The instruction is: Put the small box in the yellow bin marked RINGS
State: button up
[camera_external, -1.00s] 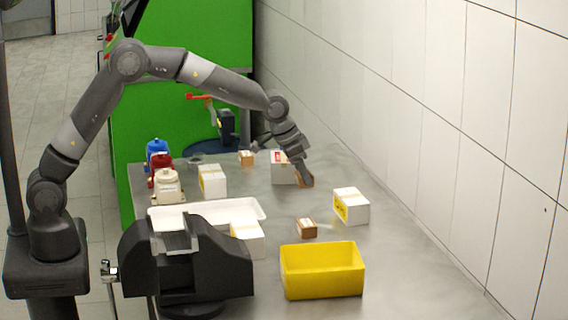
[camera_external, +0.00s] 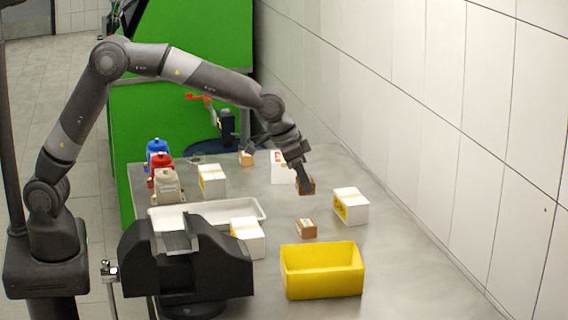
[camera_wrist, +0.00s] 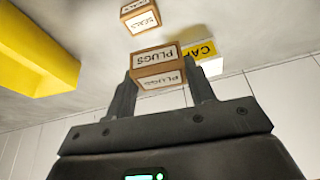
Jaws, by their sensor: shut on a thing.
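My gripper (camera_external: 303,178) is shut on a small brown box (camera_external: 308,187). In the wrist view the box (camera_wrist: 157,66) sits between the two fingers (camera_wrist: 160,92), and its white labels read PLUGS. In the external view it is at the far part of the steel table; I cannot tell its exact height. The yellow bin (camera_external: 322,282) stands at the table's near side, with open space inside. Its wall also shows at the left of the wrist view (camera_wrist: 35,50). No RINGS marking is readable in either view.
Another small brown box (camera_external: 306,228), labelled SEALS in the wrist view (camera_wrist: 140,18), lies between my gripper and the bin. A white box with a yellow label (camera_external: 351,207) stands to the right. More white boxes (camera_external: 247,238), a white tray (camera_external: 240,209) and a black vise (camera_external: 190,265) are left.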

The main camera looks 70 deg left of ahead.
jog(key=s+d+m, duration=0.1)
jog(key=s+d, duration=0.1)
jog(key=d, duration=1)
jog(key=m+h, duration=0.1)
jog(key=m, duration=0.1)
send_over(306, 268)
jog(key=s+d, duration=0.2)
jog(key=d, duration=0.3)
jog(key=shift+d+f, duration=0.2)
jog(key=shift+f, duration=1.5)
jog(key=shift+d+f, duration=0.25)
jog(key=shift+f, duration=1.45)
jog(key=shift+d+f, duration=0.2)
jog(key=shift+f, duration=1.5)
jog(key=shift+f, duration=0.1)
jog(key=o, duration=1)
jog(key=shift+f, duration=0.1)
jog(key=shift+c, duration=0.2)
